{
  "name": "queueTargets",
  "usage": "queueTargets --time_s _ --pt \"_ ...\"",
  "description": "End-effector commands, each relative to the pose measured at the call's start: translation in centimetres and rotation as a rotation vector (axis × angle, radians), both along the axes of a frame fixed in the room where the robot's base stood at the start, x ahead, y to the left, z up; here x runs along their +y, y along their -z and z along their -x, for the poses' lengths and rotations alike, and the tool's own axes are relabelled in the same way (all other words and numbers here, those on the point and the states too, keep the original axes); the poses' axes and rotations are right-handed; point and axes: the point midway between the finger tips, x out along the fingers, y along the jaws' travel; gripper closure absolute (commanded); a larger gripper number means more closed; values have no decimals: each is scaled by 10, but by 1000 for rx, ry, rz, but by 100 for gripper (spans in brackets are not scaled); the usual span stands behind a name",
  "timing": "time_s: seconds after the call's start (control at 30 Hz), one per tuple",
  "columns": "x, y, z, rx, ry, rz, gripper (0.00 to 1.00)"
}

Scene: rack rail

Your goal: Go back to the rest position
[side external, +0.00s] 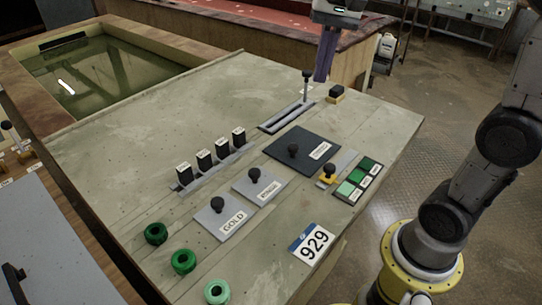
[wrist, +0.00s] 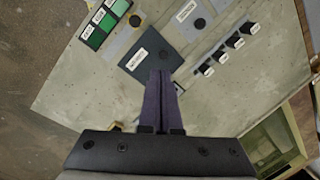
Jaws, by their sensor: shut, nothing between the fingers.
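My gripper (side external: 323,78) hangs above the far right part of the grey panel (side external: 120,115), pointing down. Its purple fingers are shut together with nothing between them, and they also show in the wrist view (wrist: 161,80). In the side view the fingers are just right of an upright lever (side external: 306,82) with a dark knob, which stands in a slotted plate (side external: 287,117). A gap to the lever shows, but its depth is unclear. In the wrist view the fingertips overlap the edge of a dark labelled plate (wrist: 160,47).
A small black block (side external: 336,95) sits right of the slot. Several black switches (side external: 204,158) line a rail. Plates with knobs (side external: 222,222), green buttons (side external: 357,180) and green rings (side external: 183,261) are nearer. A water basin (side external: 90,75) lies at the back left.

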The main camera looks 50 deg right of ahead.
Motion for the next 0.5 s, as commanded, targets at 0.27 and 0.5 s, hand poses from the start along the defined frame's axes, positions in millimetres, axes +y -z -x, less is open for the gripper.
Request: queueTargets --time_s 0.27,0.5 --pt "25 12 93 -236 -284 126 100" --pt "24 65 148 -416 -589 280 100"
